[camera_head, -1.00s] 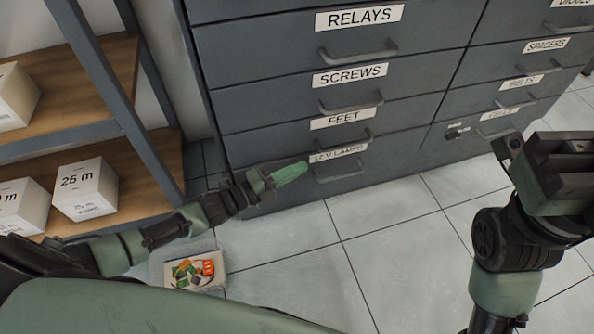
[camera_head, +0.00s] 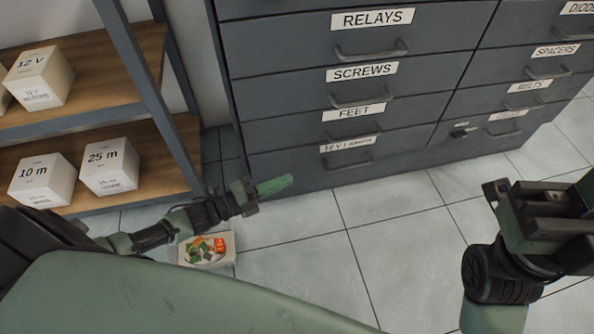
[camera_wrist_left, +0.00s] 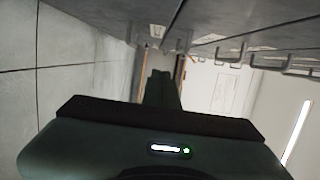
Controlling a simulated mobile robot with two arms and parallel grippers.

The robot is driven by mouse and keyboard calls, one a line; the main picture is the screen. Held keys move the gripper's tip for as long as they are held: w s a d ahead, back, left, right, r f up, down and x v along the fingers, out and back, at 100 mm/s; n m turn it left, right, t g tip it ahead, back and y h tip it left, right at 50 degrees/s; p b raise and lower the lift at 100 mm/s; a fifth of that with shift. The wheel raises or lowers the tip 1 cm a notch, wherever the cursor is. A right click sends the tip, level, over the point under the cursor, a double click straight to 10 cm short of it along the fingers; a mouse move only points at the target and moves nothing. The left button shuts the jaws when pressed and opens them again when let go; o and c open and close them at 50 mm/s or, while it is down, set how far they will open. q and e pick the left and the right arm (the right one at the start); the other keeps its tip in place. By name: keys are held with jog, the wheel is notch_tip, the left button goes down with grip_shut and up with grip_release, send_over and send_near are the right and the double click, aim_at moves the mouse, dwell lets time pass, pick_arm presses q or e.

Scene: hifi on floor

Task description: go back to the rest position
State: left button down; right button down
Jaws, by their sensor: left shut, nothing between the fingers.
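My left gripper (camera_head: 272,186) shows green fingers, closed together with nothing between them. It hangs over the floor in front of the grey drawer cabinet (camera_head: 290,110), near its lower left drawer, apart from it as far as I can tell. In the left wrist view the gripper's dark fingers (camera_wrist_left: 160,90) point along the cabinet's underside or front, at a steep angle. My right gripper (camera_head: 520,200) is at the right edge of the head view, dark and partly cut off; its jaw state is unclear.
A small box with a colourful picture (camera_head: 207,249) lies on the tiled floor below my left forearm. A shelf (camera_head: 95,130) with white boxes (camera_head: 108,166) stands at the left. The drawers look shut. Tiled floor (camera_head: 400,225) between my arms is clear.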

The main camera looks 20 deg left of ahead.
pick_arm(q)
jog(key=shift+v, duration=0.75)
